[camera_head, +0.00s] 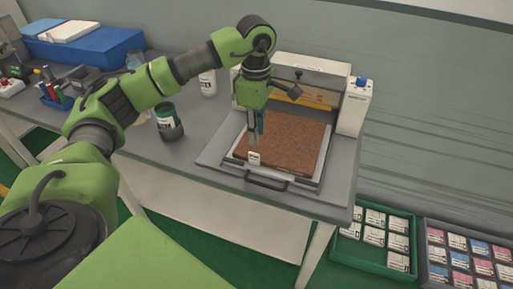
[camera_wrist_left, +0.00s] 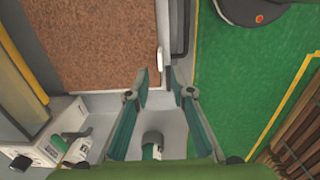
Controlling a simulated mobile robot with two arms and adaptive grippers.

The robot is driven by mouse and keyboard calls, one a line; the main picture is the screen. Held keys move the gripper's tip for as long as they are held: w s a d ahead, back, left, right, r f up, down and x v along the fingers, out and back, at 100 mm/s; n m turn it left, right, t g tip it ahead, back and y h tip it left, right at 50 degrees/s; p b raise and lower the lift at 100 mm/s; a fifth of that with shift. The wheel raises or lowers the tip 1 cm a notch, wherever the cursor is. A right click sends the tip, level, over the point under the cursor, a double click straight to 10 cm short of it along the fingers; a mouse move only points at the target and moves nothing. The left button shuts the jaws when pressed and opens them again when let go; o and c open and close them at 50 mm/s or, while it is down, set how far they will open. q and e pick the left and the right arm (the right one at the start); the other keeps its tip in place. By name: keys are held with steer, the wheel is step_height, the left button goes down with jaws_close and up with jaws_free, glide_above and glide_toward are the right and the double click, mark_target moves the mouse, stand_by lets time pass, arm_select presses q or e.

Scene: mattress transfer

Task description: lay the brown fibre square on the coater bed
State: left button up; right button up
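The brown fibre square (camera_head: 288,147) lies flat on the coater bed (camera_head: 222,152), inside its light-rimmed tray area. A small white tag (camera_head: 254,158) stands at the square's front left corner. My left gripper (camera_head: 254,140) points down just above that corner, by the tag. In the left wrist view my left gripper (camera_wrist_left: 158,77) has its fingers apart with nothing between them, and the brown square (camera_wrist_left: 95,40) lies beyond the fingertips with the tag (camera_wrist_left: 159,57) at its edge. My right gripper is not in view.
The coater's white housing (camera_head: 300,72) rises behind the bed, and a dark handle (camera_head: 266,183) sticks out in front. A green crate (camera_head: 372,272) of labelled packs is at lower right.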

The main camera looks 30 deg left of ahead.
arm_select(q)
step_height(320, 180, up, 3)
steer(key=shift+r, duration=0.15)
stand_by(0.6)
